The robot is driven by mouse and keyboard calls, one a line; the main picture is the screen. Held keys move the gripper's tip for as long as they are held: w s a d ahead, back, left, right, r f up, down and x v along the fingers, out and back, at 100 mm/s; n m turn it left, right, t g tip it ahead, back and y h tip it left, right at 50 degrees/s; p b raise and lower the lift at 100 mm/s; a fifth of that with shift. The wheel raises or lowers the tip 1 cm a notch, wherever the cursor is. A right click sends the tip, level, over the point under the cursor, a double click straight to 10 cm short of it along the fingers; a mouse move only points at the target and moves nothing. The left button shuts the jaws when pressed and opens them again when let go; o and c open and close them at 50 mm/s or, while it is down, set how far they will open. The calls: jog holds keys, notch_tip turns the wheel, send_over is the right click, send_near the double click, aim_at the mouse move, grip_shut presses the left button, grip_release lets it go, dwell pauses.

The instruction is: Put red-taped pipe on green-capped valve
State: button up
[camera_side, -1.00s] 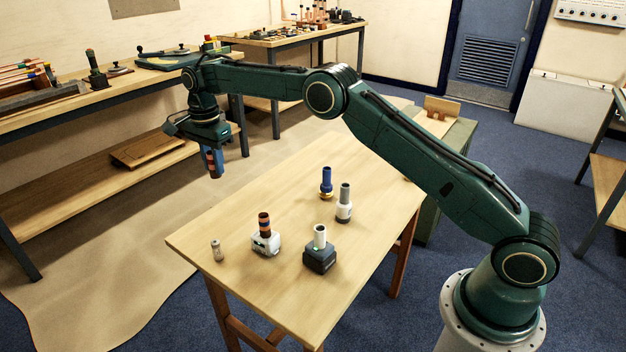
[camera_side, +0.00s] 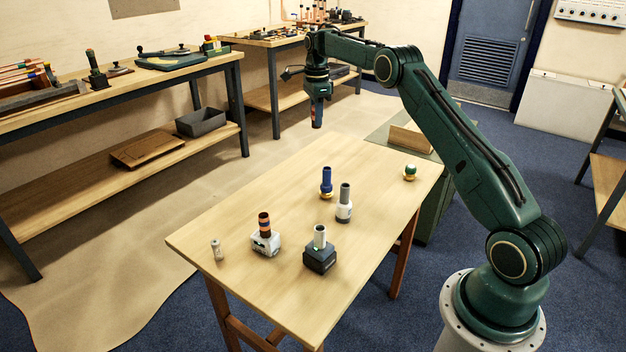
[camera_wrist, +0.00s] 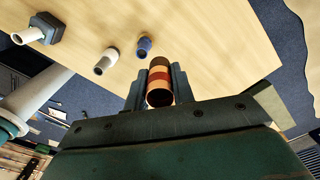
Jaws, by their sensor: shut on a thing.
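My gripper (camera_side: 317,101) is shut on the copper red-taped pipe and holds it in the air beyond the far edge of the table. In the wrist view the pipe (camera_wrist: 159,82) sits between the two fingers, with a red band around it and its open end facing the camera. The green-capped valve (camera_side: 410,172), a small green top on a pale and brass-coloured base, stands near the right end of the table, apart from my gripper. I cannot make it out in the wrist view.
On the table (camera_side: 290,215) stand a blue pipe (camera_side: 326,180), a grey pipe on a white fitting (camera_side: 343,203), a dark-banded copper pipe on a white block (camera_side: 265,236), a white pipe on a dark block (camera_side: 319,255) and a small grey cylinder (camera_side: 217,250). The table around the green-capped valve is clear.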

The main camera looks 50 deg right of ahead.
jog(key=s+d+r+m, duration=0.1)
jog(key=s+d+m, duration=0.3)
jog(key=s+d, duration=0.8)
jog(key=r+m, duration=0.2)
jog(key=m, duration=0.2)
send_over(411, 166)
jog(key=shift+s+a+f, duration=0.1)
jog(key=shift+f, duration=0.1)
jog(key=shift+f, duration=0.1)
notch_tip(411, 166, down, 20)
jog(key=shift+r, duration=0.1)
jog(key=o, duration=1)
